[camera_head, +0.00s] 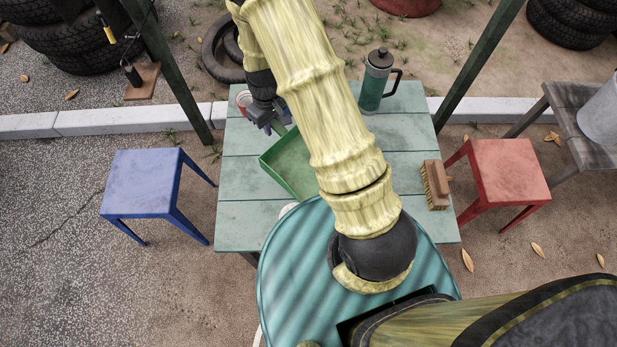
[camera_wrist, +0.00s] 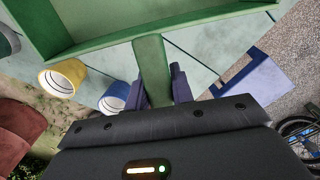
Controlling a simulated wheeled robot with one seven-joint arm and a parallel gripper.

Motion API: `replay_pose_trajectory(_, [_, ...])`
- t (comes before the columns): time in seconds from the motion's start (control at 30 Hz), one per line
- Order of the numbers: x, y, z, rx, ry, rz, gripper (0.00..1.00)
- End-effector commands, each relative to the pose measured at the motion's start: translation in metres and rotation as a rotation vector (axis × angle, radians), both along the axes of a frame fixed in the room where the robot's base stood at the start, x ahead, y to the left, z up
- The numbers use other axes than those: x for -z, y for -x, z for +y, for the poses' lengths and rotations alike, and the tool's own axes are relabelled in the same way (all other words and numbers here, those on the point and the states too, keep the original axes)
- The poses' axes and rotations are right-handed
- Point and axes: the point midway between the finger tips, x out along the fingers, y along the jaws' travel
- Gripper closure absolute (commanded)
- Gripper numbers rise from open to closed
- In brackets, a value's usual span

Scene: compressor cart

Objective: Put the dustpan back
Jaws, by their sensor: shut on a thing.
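The dustpan (camera_head: 289,166) is green, with a shallow open pan and low walls. My gripper (camera_head: 277,126) is shut on its green handle, at the far left part of the table. In the wrist view the handle (camera_wrist: 152,68) runs down between the two fingers of my gripper (camera_wrist: 158,95), and the pan (camera_wrist: 150,38) spans the top. The pan shows over the pale green table (camera_head: 245,211); whether it touches the top cannot be told. My arm hides part of the pan's right side.
A scrubbing brush (camera_head: 436,185) lies at the table's right edge. A dark green press pot (camera_head: 376,82) stands at the back. A reddish cup (camera_head: 244,101) is at back left; the wrist view shows yellow (camera_wrist: 60,80) and blue (camera_wrist: 115,97) cups. Blue (camera_head: 143,182) and red (camera_head: 508,168) stools flank the table.

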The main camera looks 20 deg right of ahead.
Motion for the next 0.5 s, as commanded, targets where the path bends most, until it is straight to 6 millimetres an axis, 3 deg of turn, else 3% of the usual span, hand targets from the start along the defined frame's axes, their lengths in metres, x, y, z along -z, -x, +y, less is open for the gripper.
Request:
replay_pose_trajectory(0.13, [0.009,0.000,0.000,0.001,0.000,0.002,0.99])
replay_pose_trajectory(0.4, [0.056,0.001,0.000,0.001,0.000,0.003,0.99])
replay_pose_trajectory(0.5, [0.063,0.000,0.000,0.000,0.000,0.000,0.99])
